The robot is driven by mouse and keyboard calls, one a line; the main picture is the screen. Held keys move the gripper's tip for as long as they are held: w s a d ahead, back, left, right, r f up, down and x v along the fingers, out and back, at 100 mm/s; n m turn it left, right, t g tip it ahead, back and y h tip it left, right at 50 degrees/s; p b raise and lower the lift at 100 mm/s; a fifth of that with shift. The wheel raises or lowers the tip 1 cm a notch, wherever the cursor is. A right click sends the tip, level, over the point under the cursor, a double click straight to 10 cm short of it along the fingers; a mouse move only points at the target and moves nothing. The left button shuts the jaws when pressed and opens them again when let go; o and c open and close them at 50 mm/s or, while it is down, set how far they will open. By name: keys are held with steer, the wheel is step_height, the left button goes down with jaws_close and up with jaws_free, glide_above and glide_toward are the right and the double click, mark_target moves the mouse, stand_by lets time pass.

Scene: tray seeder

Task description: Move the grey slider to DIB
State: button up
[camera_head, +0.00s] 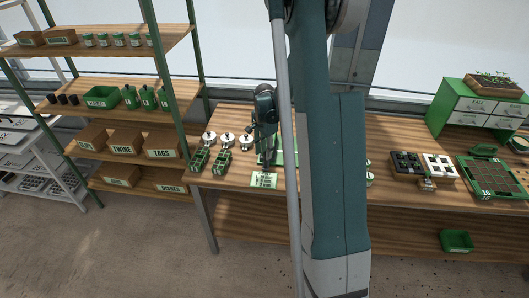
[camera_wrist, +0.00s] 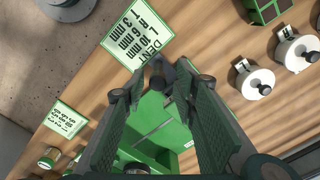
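The green machine (camera_wrist: 150,118) stands on the wooden bench below my gripper (camera_wrist: 158,92) in the wrist view. It also shows in the head view, partly behind my arm (camera_head: 291,158). A dark rounded piece (camera_wrist: 157,76) shows between and just beyond my fingertips; I cannot tell whether it is the grey slider. My two fingers are spread apart, with the green machine visible between them, and hold nothing that I can see. No DIB lettering is readable. A white card (camera_wrist: 137,33) with a green border, headed DENT with mm values, lies beside the machine.
White lidded pots (camera_wrist: 257,83) and a green seed box (camera_wrist: 265,10) stand on the bench to the right in the wrist view. Another card (camera_wrist: 66,119) lies at left. In the head view, a shelf rack (camera_head: 128,83) stands left, and a seed tray (camera_head: 494,177) lies far right.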

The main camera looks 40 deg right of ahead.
steer(key=shift+a+r, duration=0.1)
steer(key=shift+r, duration=3.8)
steer(key=s+a+r+n+t+b, duration=0.1)
steer(key=s+a+r+n+b, duration=0.2)
steer(key=a, duration=0.4)
steer(key=s+a+r+n+t+b, duration=0.1)
steer(key=s+a+r+n, duration=0.2)
steer(key=a+r, duration=0.25)
steer(key=s+a+r+n+t+b, duration=0.1)
steer(key=s+a+r+n+b, duration=0.2)
steer(key=a, duration=0.4)
steer(key=s+a+f+n+t+b, duration=0.2)
steer(key=s+a+n+t+b, duration=0.2)
steer(key=s+a+n, duration=0.5)
steer(key=shift+s+a+f, duration=0.2)
steer(key=shift+s+a, duration=2.85)
steer(key=shift+s, duration=1.4)
